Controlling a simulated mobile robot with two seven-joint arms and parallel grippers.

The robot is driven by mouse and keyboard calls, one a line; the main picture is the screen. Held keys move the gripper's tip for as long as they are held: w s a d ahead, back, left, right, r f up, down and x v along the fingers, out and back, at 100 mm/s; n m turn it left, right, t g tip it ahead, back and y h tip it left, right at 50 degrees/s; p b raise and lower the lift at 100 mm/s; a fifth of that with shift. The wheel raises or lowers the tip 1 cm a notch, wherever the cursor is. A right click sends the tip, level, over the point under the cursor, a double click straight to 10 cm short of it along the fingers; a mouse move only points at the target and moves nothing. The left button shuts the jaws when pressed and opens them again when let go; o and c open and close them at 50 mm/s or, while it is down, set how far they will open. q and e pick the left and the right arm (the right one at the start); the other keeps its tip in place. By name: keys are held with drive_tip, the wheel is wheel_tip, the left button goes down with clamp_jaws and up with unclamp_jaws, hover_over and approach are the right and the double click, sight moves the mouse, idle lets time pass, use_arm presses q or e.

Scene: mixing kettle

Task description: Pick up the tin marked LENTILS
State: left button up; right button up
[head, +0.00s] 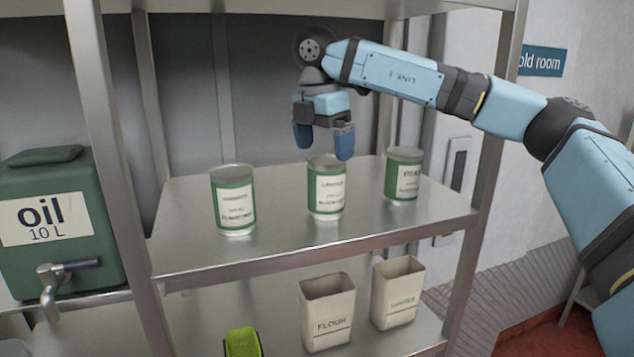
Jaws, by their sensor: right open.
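Three green-and-white tins stand upright on the metal shelf (265,253): a left tin (233,203), a middle tin (326,190) and a right tin (403,178). The middle tin's top word looks like LENTILS, but the print is too small to be sure. The other two labels are not clearly readable. My right gripper (323,151) points down over the middle tin, open. Its blue fingertips are at about the height of the tin's top and hide part of its rim. I cannot tell whether they touch the tin. My left gripper is not in view.
Two pale bins, one marked FLOUR (328,325) and another (396,300), stand on the lower shelf. A green oil container (60,260) with a tap is at left. Bare shelf separates the tins.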

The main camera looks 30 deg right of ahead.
sight(329, 159)
drive_tip(key=s+f, duration=0.1)
drive_tip(key=f+p, duration=0.1)
drive_tip(key=shift+s+f, duration=0.3)
drive_tip(key=shift+s, duration=0.1)
drive_tip(key=f, duration=0.2)
drive_tip(key=shift+w+f+p, duration=0.25)
drive_tip(key=shift+f+p, duration=0.05)
drive_tip(key=shift+p, duration=0.1)
drive_tip(key=shift+f, duration=0.45)
drive_tip(key=shift+c, duration=0.5)
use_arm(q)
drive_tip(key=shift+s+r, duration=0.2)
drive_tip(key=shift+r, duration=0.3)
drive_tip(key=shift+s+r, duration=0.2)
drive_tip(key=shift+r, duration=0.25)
use_arm(e)
drive_tip(key=shift+r, duration=0.1)
drive_tip(key=c, duration=1.1)
